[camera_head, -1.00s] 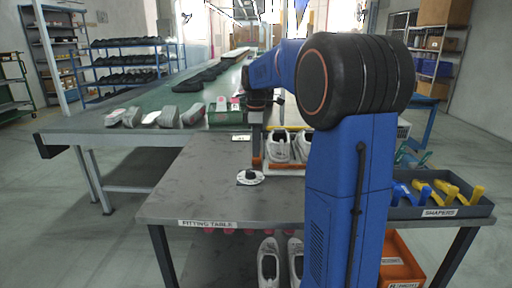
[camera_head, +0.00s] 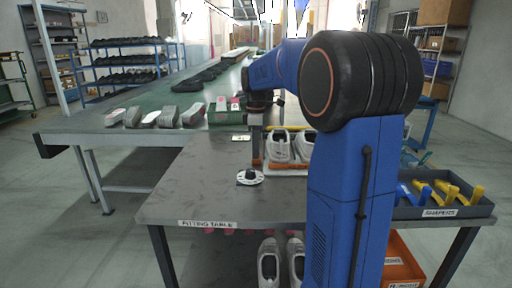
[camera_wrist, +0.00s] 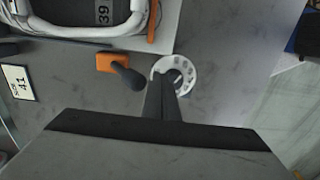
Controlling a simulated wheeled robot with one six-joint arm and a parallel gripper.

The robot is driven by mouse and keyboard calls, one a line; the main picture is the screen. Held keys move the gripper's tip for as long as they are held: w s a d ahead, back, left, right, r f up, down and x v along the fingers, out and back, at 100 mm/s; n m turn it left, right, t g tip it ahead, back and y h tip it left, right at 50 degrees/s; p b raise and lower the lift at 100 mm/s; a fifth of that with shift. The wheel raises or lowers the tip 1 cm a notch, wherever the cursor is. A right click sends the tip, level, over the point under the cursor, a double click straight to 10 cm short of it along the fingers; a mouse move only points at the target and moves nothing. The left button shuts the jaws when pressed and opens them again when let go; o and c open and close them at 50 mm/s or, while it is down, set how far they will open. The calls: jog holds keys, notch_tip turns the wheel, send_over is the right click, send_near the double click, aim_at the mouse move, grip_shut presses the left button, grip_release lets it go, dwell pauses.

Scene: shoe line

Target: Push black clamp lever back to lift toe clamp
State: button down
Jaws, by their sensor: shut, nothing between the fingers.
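The black clamp lever (camera_wrist: 128,76) sticks out of an orange block (camera_wrist: 109,62) in the wrist view. Its rounded end points towards the lower right, beside my fingers. My gripper (camera_wrist: 163,82) is shut and empty, a little right of the lever's end, with a narrow gap in the picture; contact cannot be told. A grey-white shoe (camera_wrist: 85,22) with a 39 label lies at the top left. In the head view the orange block (camera_head: 257,163) stands left of a pair of shoes (camera_head: 290,148); the lever is not clear there. I cannot make out the toe clamp.
A white dial with a black knob (camera_head: 249,177) sits close to my fingers. A number card (camera_head: 241,138) lies behind. A grey bin of shapers (camera_head: 440,192) stands at the table's right. The fitting table's (camera_head: 190,190) front left is clear.

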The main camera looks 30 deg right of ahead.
notch_tip(320, 180, up, 9)
dwell(1.3)
jog(key=shift+s+a, duration=0.1)
jog(key=shift+s, duration=0.05)
dwell(0.3)
jog(key=s+a+f+m+t, duration=0.1)
jog(key=s+a+f+m, duration=0.2)
jog(key=s+a, duration=0.35)
jog(key=s+a+f+m+t, duration=0.1)
jog(key=s+a+f+m, duration=0.15)
jog(key=s, duration=0.65)
jog(key=s+a+f+m+t, duration=0.1)
jog(key=s+a+f+m, duration=0.1)
jog(key=s+a+f, duration=0.4)
jog(key=s+a+f+m+t, duration=0.1)
jog(key=s+f+m, duration=0.2)
jog(key=s+f, duration=0.3)
jog(key=s, duration=0.3)
jog(key=shift+s+a+f+m+t, duration=0.15)
jog(key=shift+s+a+m+t, duration=0.15)
jog(key=shift+s+m+t, duration=0.1)
